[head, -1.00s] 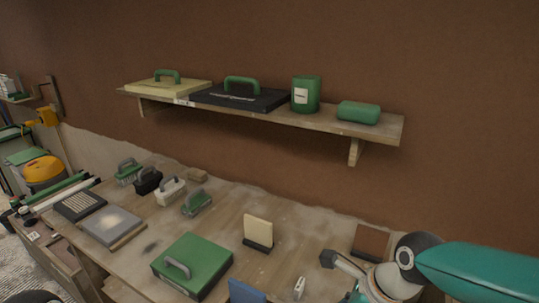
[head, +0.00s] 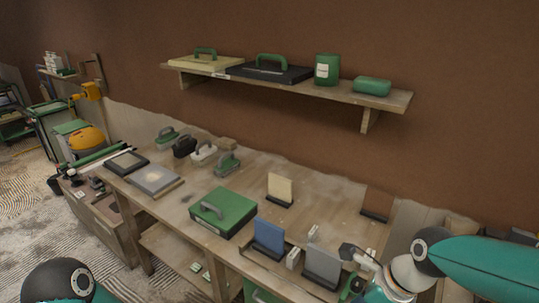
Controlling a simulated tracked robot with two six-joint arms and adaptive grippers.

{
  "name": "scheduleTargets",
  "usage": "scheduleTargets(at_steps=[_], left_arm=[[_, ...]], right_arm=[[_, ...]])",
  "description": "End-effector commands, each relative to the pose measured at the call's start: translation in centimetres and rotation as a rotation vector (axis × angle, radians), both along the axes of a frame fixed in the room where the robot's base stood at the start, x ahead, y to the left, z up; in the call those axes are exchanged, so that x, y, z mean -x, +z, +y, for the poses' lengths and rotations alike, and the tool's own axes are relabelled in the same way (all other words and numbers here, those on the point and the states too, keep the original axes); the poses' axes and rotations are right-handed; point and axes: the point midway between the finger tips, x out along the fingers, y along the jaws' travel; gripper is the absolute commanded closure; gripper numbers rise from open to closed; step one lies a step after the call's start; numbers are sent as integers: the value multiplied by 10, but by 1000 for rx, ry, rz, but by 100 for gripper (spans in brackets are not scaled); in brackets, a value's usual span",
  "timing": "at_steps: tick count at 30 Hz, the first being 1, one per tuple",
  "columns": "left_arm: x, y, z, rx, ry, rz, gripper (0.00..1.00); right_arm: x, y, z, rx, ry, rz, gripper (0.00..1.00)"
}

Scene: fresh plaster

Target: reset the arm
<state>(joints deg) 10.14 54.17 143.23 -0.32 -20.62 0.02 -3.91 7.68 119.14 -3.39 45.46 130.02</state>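My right arm comes in from the lower right, its teal link and pale wrist over the right end of the workbench (head: 320,207). What looks like my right gripper (head: 349,252) is a small dark tip beside a grey board (head: 322,266); its fingers are too small to make out. I cannot tell whether it touches anything. Only a dark round joint of my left arm shows at the lower left; my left gripper is out of the picture.
On the bench are a green case (head: 223,212), a blue board (head: 268,238), a cream board (head: 280,189), several handled floats (head: 203,152) and a grey slab (head: 154,180). A wall shelf (head: 340,95) hangs above. Open floor (head: 35,235) lies at left.

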Motion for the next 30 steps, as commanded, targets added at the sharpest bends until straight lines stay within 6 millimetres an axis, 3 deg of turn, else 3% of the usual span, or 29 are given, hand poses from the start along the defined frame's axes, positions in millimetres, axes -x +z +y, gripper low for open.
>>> scheduleTargets(at_steps=[8, 14, 18, 21, 25, 30], left_arm=[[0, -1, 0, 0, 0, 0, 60], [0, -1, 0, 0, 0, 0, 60], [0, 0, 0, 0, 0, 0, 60], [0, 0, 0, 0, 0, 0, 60], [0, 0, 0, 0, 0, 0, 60], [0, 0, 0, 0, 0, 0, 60]], right_arm=[[28, -77, 0, 5, 3, 218, 61], [63, -154, 10, -16, 122, 329, 61], [106, -224, 26, -72, 414, 302, 61], [130, -258, 36, -108, 657, 204, 61], [151, -287, 46, -122, 974, 30, 61], [148, -303, 51, -43, 1375, -251, 61]])
